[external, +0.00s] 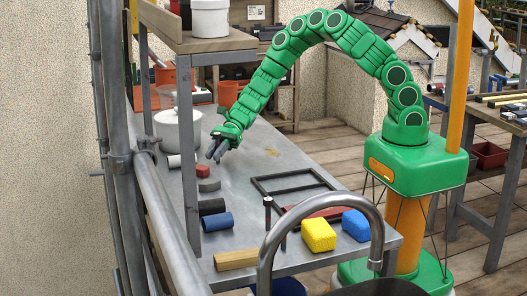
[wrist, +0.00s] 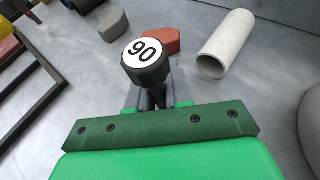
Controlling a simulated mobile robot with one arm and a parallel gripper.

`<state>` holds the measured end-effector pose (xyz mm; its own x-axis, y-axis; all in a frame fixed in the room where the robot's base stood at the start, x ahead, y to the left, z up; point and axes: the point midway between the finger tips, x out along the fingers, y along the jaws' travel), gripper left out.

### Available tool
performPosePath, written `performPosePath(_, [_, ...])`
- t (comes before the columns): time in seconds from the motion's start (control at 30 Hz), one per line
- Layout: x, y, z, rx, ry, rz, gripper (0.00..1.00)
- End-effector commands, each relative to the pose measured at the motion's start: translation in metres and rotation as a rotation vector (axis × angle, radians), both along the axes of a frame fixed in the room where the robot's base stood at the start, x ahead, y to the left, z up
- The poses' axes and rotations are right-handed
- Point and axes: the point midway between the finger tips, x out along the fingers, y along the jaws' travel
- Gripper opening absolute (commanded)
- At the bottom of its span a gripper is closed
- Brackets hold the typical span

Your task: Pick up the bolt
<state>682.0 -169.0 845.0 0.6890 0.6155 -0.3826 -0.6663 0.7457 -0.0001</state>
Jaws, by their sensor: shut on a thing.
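The bolt (wrist: 146,62) has a dark six-sided head with a white disc marked "90". In the wrist view its head stands up between the fingers of my gripper (wrist: 156,97), which is shut on its shank. The lower end of the bolt is hidden by the fingers and my green gripper body. In the external view my gripper (external: 216,152) is over the grey table near its left side. The bolt is too small there to tell apart clearly from the dark fingers.
A red block (external: 203,171), a grey block (external: 209,185) and a light pipe (wrist: 225,44) lie close by. Black and blue (external: 217,222) cylinders lie nearer the front. A white pot (external: 178,131) stands behind. A dark frame (external: 262,190) lies to the right. A shelf post (external: 187,150) rises close left.

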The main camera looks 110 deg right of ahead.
Motion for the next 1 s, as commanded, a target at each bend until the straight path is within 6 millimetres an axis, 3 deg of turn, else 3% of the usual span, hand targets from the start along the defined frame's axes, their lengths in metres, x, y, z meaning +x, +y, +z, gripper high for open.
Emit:
performPosePath(0.23, [0.0, 0.0, 0.01, 0.001, -0.001, 0.0, 0.0])
performPosePath(0.4, [0.0, 0.0, 0.034, -0.002, -0.003, 0.0, 0.0])
performPosePath(0.87, [-0.049, 0.011, 0.091, 0.001, -0.002, -0.002, 0.0])
performPosePath(1.0, [-0.071, 0.017, 0.102, 0.001, -0.002, -0.003, 0.0])
